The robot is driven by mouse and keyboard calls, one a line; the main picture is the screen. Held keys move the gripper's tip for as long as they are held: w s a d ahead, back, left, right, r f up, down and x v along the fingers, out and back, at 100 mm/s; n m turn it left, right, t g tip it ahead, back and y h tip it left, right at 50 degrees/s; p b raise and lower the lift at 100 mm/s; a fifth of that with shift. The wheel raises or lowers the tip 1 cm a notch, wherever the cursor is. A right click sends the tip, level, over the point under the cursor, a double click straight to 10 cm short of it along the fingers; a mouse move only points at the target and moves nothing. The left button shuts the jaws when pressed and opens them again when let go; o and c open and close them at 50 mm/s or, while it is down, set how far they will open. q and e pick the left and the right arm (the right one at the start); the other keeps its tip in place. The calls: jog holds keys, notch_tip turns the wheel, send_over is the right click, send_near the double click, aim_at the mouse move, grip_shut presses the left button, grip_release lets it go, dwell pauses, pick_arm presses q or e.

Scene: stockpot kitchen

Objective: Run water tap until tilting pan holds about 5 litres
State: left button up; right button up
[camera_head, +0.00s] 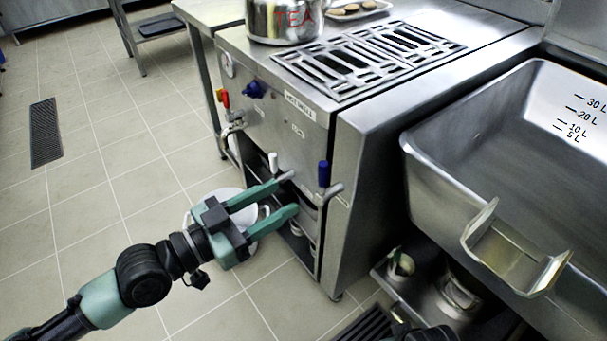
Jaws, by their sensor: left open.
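The tilting pan (470,130) is a large steel basin at the right with a pouring lip at its front. Litre marks from 5 L to 30 L (578,120) are on its inner wall. I see no clear water line in it. A blue-handled lever tap (323,174) and a white-handled one (273,163) are on the front of the steel unit. My left gripper (289,198) is open, its fingers pointing right, near and below the white handle and left of the blue one. Nothing shows between its fingers. My right gripper is not clearly in view.
A pot marked TEA (285,20) and a plate of round items (352,10) stand behind the steel grate (365,58). A white round container (222,200) is partly hidden behind my left gripper. A shelf with containers (458,296) is under the pan. The tiled floor at left is clear.

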aim_at(319, 177)
pick_arm(q)
jog(key=p+x, duration=0.2)
jog(key=x, duration=0.6)
jog(key=shift+w+d, duration=0.5)
jog(key=shift+d, duration=0.2)
pick_arm(e)
notch_tip(319, 177, down, 8)
jog(key=s, duration=0.1)
jog(key=shift+f+g, duration=0.25)
jog(key=shift+g, duration=0.05)
pick_arm(q)
jog(key=shift+c, duration=0.4)
grip_shut()
